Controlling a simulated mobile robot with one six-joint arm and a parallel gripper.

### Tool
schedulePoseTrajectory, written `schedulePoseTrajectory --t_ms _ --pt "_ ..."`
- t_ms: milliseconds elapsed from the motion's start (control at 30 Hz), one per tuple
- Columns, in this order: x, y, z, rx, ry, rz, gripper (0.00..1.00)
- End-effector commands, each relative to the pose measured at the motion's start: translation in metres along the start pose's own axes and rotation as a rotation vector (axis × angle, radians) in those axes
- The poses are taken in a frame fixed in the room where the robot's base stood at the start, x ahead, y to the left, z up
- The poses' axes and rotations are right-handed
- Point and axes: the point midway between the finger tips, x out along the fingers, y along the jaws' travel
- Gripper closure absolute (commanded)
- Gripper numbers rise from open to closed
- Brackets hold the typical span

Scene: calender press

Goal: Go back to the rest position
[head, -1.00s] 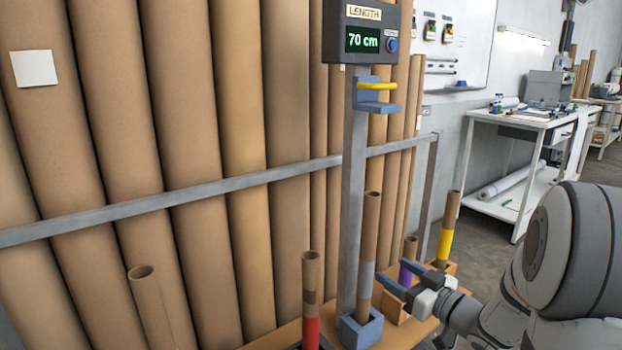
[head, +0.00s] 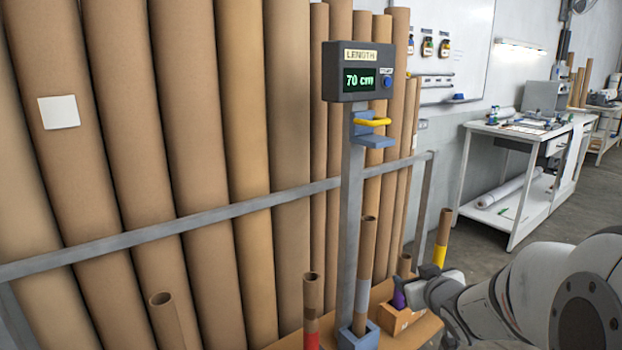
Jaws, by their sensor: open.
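My gripper (head: 415,285) is low at the right of centre in the head view, beside the wooden box, with its jaws open. My arm reaches in from the right edge. A cardboard tube with a grey band (head: 367,262) stands upright in the blue holder (head: 358,338) of the length gauge. The gauge display (head: 360,79) reads 70 cm, and a yellow handle (head: 377,122) sits on the blue slider below it. A tube with a purple band (head: 399,297) stands by my gripper, partly hidden by it.
A red-banded tube (head: 312,305) stands left of the gauge, and a yellow-banded tube (head: 443,240) stands behind my gripper. Tall cardboard rolls (head: 185,150) lean behind a grey rail (head: 200,216). A white workbench (head: 520,131) stands at the back right, with open floor before it.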

Motion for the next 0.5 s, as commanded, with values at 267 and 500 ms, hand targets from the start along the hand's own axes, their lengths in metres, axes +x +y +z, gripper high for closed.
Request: schedulePoseTrajectory --t_ms 267,500 --pt "-0.09 -0.001 -0.029 0.083 -0.379 0.148 0.37" --pt "-0.185 -0.044 -0.03 0.189 -0.725 0.085 0.37"
